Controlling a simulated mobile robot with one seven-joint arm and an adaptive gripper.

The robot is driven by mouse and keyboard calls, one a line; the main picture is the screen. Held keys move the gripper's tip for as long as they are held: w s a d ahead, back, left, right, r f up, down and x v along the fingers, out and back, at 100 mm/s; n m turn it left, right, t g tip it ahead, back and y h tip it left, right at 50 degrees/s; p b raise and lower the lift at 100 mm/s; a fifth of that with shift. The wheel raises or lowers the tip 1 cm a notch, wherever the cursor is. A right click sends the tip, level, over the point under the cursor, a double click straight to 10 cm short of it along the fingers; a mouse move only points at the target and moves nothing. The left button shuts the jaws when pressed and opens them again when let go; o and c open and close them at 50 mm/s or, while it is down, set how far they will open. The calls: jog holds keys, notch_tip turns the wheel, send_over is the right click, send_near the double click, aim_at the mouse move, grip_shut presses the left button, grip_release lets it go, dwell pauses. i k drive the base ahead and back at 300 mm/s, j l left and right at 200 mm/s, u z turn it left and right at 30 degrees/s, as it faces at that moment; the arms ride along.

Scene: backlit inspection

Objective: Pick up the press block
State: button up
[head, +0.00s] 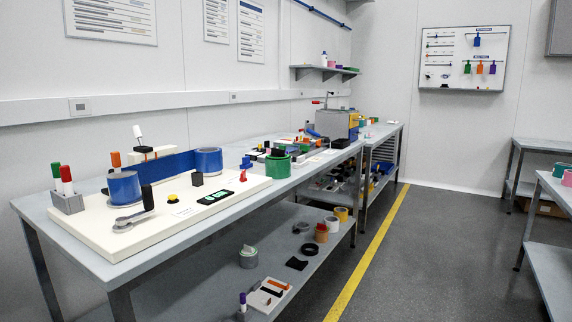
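I cannot tell for certain which thing is the press block. A small black block (196,179) stands on the white board (100,234) on the near bench, between a yellow-and-black button (171,199) and a blue cylinder (209,161). Another black block (278,153) shows at the green ring-shaped container (278,168), farther along; I cannot tell if it is inside or behind. My gripper is not in view.
The board also carries a grey lever with a black handle (134,212), a larger blue cylinder (124,188) and a pen holder (68,203). The lower shelf (190,290) holds tape rolls and a tray. Floor right of the yellow line (372,248) is clear.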

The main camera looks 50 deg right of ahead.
aim_at(247, 164)
jog(key=z, duration=1.2)
